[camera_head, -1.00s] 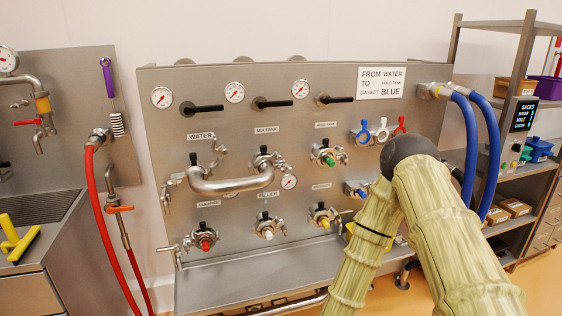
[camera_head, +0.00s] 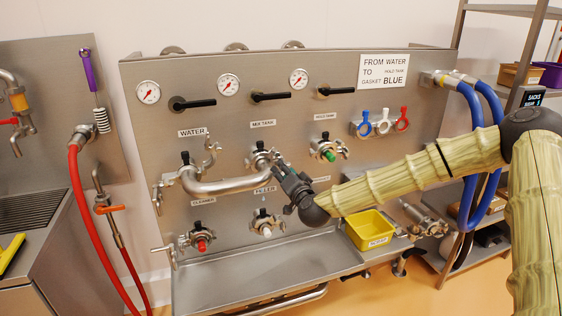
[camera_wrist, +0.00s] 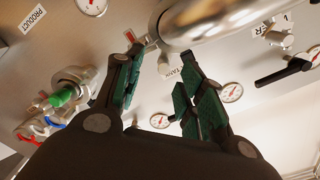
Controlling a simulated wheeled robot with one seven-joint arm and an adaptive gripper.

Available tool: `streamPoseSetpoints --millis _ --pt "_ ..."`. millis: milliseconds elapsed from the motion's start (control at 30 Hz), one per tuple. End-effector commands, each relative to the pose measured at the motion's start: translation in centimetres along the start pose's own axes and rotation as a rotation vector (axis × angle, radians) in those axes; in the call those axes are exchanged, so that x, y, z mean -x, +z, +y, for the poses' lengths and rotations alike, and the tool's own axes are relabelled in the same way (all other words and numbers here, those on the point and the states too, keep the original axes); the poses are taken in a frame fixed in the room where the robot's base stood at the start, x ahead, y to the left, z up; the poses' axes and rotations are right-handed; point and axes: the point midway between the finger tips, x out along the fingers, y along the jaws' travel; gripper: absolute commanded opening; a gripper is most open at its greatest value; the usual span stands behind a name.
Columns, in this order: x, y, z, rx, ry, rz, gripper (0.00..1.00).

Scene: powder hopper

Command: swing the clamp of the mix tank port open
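The mix tank port (camera_head: 261,157) is on the steel panel, below its MIX TANK label (camera_head: 263,124). A curved steel pipe (camera_head: 226,187) joins it to the water port (camera_head: 186,172); the pipe end also shows in the wrist view (camera_wrist: 215,20). My gripper (camera_head: 279,166) is just right of the mix tank port, pointing up-left at it. In the wrist view my gripper (camera_wrist: 160,62) has its green-padded fingers spread. A small metal part (camera_wrist: 151,40), perhaps the clamp's lever, shows near the left fingertip; contact cannot be told. The clamp is partly hidden.
The hold tank port (camera_head: 324,150) is close to the right. The filler port (camera_head: 265,222) is below. A yellow bin (camera_head: 370,231) stands at the tray's right end. Blue hoses (camera_head: 474,140) hang at the right, a red hose (camera_head: 95,215) at the left.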

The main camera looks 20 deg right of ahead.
Motion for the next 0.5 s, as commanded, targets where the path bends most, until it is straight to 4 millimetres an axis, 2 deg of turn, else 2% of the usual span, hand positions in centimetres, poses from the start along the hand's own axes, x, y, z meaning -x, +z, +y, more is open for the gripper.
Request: streamPoseSetpoints --millis 33,133,333,500 --pt "-0.3 -0.9 -0.5 -0.005 -0.006 0.015 0.39" --pt "-0.7 -1.6 -1.1 -0.009 -0.014 0.029 0.39" --pt "-2.2 -1.1 -1.8 -0.009 -0.023 0.026 0.39" --pt "-4.2 -0.9 -2.1 -0.009 -0.025 0.024 0.39"
